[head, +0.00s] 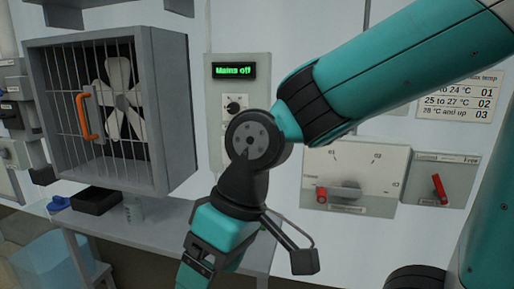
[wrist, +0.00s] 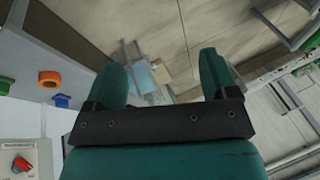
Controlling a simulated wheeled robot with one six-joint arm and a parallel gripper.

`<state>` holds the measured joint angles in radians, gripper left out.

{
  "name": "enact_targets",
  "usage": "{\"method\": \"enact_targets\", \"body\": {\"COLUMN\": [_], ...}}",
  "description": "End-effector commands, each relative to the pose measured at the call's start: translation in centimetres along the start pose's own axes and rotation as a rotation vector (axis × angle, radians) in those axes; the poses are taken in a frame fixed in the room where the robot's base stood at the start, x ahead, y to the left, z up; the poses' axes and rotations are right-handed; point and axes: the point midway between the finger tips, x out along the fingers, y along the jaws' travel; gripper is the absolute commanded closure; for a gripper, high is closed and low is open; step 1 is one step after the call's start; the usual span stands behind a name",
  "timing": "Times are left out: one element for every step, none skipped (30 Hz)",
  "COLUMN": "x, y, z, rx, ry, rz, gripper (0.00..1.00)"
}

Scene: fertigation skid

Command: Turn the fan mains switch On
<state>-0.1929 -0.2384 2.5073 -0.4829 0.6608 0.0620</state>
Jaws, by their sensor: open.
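A pale wall panel (head: 215,85) in the head view carries a black display (head: 234,71) with green text reading "Mains off". Below it is a small rotary knob (head: 235,103) with a dark face; its exact pointing is too small to tell. My arm covers the panel's lower right part. My gripper (head: 198,266) hangs lower in the head view, in front of the bench and apart from the panel, its fingertips cut off by the frame. In the wrist view my gripper (wrist: 162,72) shows two teal fingers spread apart with nothing between them. The fan knob is not recognisable there.
A caged fan (head: 118,105) with an orange handle (head: 87,116) stands left, above a grey bench (head: 165,230) with a black tray (head: 96,201). Right of my arm are a dial panel (head: 345,160) and a red-lever box (head: 440,188). The wrist view shows a red knob (wrist: 21,165) at lower left.

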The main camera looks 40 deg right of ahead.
Motion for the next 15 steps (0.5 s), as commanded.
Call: {"method": "enact_targets", "body": {"x": [-2.0, -2.9, -4.2, -5.3, -6.4, -7.9, -9.0, -10.1, -11.4, -12.4, -13.3, -14.4, -15.1, -15.6, -16.2], "y": [1.4, 2.8, 5.0, 7.1, 9.4, 12.7, 15.2, 17.8, 21.2, 23.7, 26.0, 28.8, 30.7, 32.3, 34.0], "z": [-3.0, -4.8, -7.3, -9.2, -10.8, -12.7, -13.9, -14.7, -15.5, -15.9, -16.0, -16.0, -15.9, -15.7, -15.4], "rx": [0.103, 0.179, 0.292, 0.382, 0.473, 0.592, 0.677, 0.76, 0.862, 0.933, 0.997, 1.074, 1.123, 1.164, 1.21], "ry": [0.051, 0.093, 0.156, 0.209, 0.263, 0.337, 0.394, 0.449, 0.52, 0.571, 0.62, 0.68, 0.72, 0.755, 0.795], "rz": [0.006, 0.01, 0.016, 0.02, 0.023, 0.027, 0.029, 0.03, 0.031, 0.032, 0.032, 0.03, 0.03, 0.029, 0.027], "gripper": [0.21, 0.21, 0.21, 0.21, 0.21, 0.21, 0.21, 0.21, 0.21, 0.21, 0.21, 0.21, 0.21, 0.21, 0.21]}}
